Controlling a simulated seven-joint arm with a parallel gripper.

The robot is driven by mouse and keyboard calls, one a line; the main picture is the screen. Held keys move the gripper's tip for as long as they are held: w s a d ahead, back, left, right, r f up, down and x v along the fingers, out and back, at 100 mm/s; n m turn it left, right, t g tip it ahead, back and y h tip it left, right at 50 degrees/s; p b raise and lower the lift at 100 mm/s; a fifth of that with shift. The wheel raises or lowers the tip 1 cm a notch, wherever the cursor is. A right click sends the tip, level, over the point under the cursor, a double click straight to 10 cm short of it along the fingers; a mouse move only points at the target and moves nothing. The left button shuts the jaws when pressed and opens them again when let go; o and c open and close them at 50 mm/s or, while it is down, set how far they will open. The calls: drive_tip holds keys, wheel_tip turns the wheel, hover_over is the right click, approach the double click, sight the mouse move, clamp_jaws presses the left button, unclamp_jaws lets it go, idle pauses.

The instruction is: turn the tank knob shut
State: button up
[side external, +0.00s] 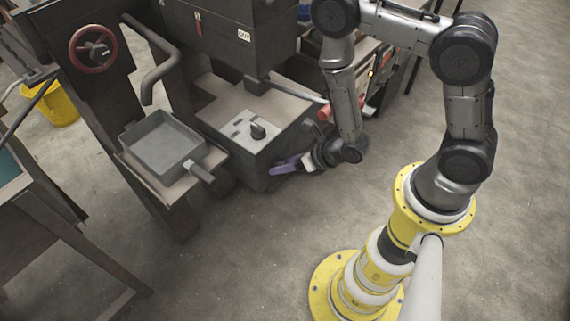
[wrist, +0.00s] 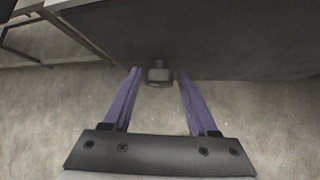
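My gripper (side external: 286,166) has purple fingers and is low beside the right side of the dark box-shaped tank (side external: 262,165) in the side view. In the wrist view, my gripper (wrist: 159,76) is open, with its fingers apart. A small dark knob (wrist: 158,74) sticks out near the lower edge of the dark tank wall (wrist: 220,45). It appears between the fingertips, with a gap on each side. I cannot tell how deep it is between them. This knob is hidden in the side view. A different black knob (side external: 258,131) stands on the light panel on top.
A grey tray with a handle (side external: 163,146) is left of the tank. A red handwheel (side external: 93,49) is at the upper left, and a yellow bucket (side external: 56,104) stands behind. A red cylindrical part (side external: 324,112) is near my forearm. The floor in front is clear.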

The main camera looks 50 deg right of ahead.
drive_tip(key=shift+o, duration=0.6)
drive_tip(key=v, duration=1.3)
drive_tip(key=shift+s+r, duration=0.25)
drive_tip(key=shift+s, duration=0.1)
drive_tip(key=shift+d, duration=0.15)
